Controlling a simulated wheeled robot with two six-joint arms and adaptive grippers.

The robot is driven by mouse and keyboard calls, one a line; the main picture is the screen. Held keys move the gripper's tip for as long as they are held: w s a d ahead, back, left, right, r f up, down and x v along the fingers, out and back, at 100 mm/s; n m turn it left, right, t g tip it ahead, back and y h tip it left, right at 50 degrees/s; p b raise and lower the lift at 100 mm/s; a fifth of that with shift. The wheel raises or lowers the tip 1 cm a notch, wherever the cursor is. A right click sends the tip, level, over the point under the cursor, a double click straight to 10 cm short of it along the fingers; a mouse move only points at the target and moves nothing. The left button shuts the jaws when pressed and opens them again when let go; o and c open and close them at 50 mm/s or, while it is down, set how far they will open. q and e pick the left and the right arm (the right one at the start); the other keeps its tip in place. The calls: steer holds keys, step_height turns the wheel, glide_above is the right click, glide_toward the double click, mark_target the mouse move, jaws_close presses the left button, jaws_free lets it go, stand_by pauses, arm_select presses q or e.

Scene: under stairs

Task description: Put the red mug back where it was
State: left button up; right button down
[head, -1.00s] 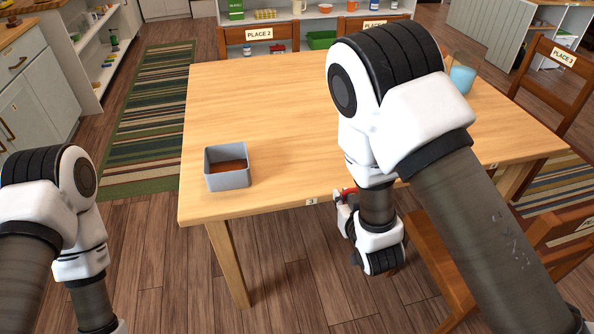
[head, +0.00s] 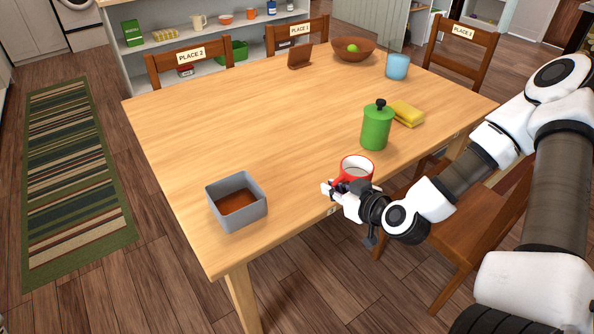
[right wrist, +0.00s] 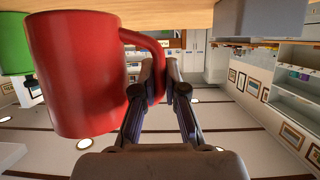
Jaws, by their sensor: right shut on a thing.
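The red mug (head: 356,165) is upright at the near edge of the wooden table (head: 270,105), in front of the green canister. My right gripper (head: 345,189) is shut on its handle from the near side. The right wrist view, which is upside down, shows the mug (right wrist: 80,75) large at left, with its handle between the two fingertips (right wrist: 165,85). The mug's base is close to the tabletop; I cannot tell whether it touches. My left gripper is out of view.
A grey box with brown contents (head: 236,204) stands at the table's near left. The green canister (head: 376,128), yellow sponge (head: 407,114), blue cup (head: 397,66), wooden bowl (head: 353,50) and a brown stand (head: 300,57) are farther right and back. The table's middle left is bare.

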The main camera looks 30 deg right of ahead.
steer(key=w+a, duration=0.1)
steer(key=w, duration=0.3)
steer(key=w+a+f+b, duration=0.1)
steer(key=w, duration=0.4)
steer(key=w+a+b, duration=0.1)
steer(key=w, duration=0.4)
steer(key=shift+f, duration=0.15)
steer(key=shift+w+a+f, duration=0.1)
steer(key=shift+w, duration=0.3)
step_height(320, 180, down, 4)
steer(key=shift+w+r, duration=0.1)
steer(key=shift+r, duration=0.15)
steer(key=c, duration=1.2)
jaws_free()
steer(key=shift+f, duration=0.1)
steer(key=shift+c, duration=0.2)
